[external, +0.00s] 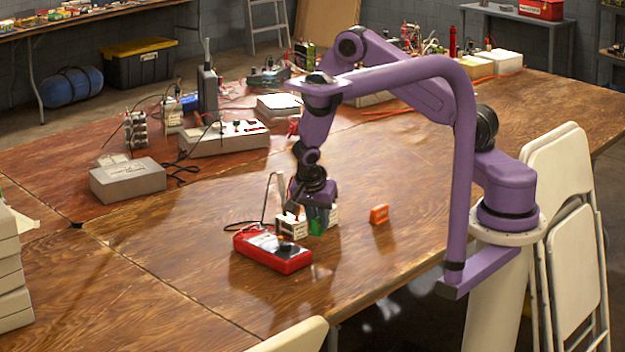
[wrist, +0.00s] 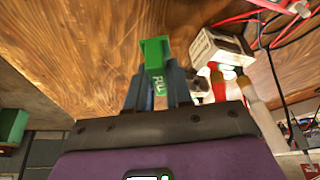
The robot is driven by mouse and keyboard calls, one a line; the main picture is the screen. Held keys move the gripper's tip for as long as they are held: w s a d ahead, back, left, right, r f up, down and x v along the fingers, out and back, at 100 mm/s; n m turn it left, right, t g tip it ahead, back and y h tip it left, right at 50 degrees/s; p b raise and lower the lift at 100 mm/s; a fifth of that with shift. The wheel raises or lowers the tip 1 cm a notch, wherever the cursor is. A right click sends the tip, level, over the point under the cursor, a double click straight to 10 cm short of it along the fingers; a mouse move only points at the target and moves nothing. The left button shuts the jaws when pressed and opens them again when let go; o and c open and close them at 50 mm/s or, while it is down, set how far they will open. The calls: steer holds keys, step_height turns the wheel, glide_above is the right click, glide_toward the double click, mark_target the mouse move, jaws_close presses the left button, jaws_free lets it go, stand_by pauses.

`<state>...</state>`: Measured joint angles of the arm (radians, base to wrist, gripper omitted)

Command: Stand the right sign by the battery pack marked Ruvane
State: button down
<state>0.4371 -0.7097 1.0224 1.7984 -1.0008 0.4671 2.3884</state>
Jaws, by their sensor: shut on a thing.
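My gripper (wrist: 152,80) is shut on a small green sign (wrist: 155,62) with white lettering that looks like FULL. In the external view my gripper (external: 314,212) is low over the table, and the green sign shows partly between the battery packs. A white battery pack (external: 291,227) stands just left of my gripper. Another pale pack (external: 332,214) is close behind it on the right, partly hidden. In the wrist view a white pack (wrist: 220,47) lies right of the held sign, apart from it; its label is too small to read. An orange sign (external: 379,214) stands to the right.
A red multimeter (external: 272,250) lies in front of the packs, close to my gripper. A dark cable loops to the left of the packs. Grey boxes (external: 128,181) and test gear (external: 224,138) stand farther left. The wooden table (external: 420,165) is clear to the right.

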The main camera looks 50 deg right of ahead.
mark_target(317, 231)
steer(key=shift+w+f, duration=0.15)
steer(key=shift+f, duration=0.1)
steer(key=shift+w+f, duration=0.15)
steer(key=shift+f, duration=1.45)
steer(key=shift+f, duration=0.1)
steer(key=c, duration=1)
jaws_free()
